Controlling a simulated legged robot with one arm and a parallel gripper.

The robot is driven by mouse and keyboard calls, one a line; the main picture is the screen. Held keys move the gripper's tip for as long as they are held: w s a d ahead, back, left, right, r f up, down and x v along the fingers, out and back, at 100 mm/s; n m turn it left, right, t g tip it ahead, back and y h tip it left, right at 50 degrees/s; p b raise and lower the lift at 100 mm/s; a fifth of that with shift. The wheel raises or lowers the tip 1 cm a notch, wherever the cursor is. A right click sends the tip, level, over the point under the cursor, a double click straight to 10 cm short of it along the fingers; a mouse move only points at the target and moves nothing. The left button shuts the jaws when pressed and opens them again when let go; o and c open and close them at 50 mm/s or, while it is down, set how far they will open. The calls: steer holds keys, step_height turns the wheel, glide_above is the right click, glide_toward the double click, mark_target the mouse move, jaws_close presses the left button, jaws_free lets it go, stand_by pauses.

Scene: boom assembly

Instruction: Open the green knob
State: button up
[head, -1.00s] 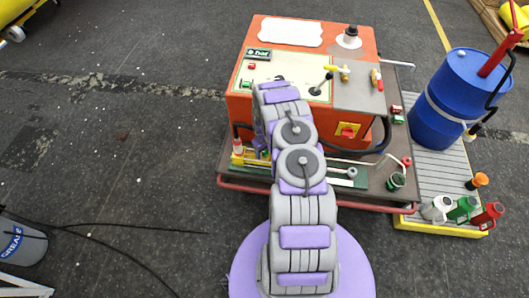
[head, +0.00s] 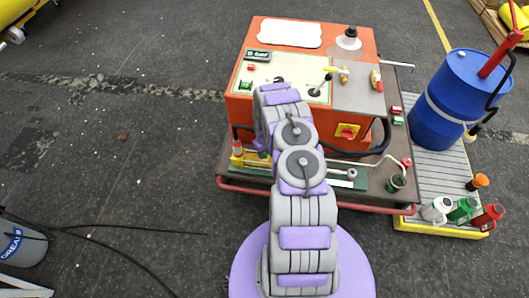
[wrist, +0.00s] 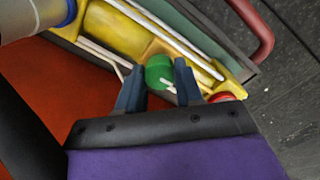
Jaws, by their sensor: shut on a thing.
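The green knob (wrist: 159,72) is a small round knob with a pale pin or slot mark, seen in the wrist view beside a yellow fitting (wrist: 115,32). My gripper (wrist: 160,80) has one dark blue finger on each side of the knob and is shut on it. In the head view my arm hides the gripper and the knob. A red round part (wrist: 222,97) sits just to the right of the right finger.
The orange machine (head: 350,105) carries a panel with buttons, a lever and a small display (head: 257,55). A red rail (head: 320,203) runs along its front edge. A blue barrel (head: 450,100) and several coloured cans (head: 463,209) stand at the right. The floor at left is mostly clear.

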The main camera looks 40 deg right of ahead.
mark_target(265, 153)
steer(key=shift+p, duration=0.4)
steer(key=n+p, duration=0.2)
steer(key=p, duration=0.1)
steer(key=shift+r+n, duration=0.15)
steer(key=shift+n, duration=0.25)
steer(key=n+p, duration=0.3)
steer(key=n, duration=0.1)
steer(key=shift+n+p, duration=0.3)
steer(key=shift+n, duration=0.1)
steer(key=o, duration=1)
steer(key=shift+d+f, duration=0.1)
steer(key=shift+f, duration=0.1)
steer(key=shift+o, duration=0.2)
step_height(265, 153, up, 17)
steer(key=p, duration=0.4)
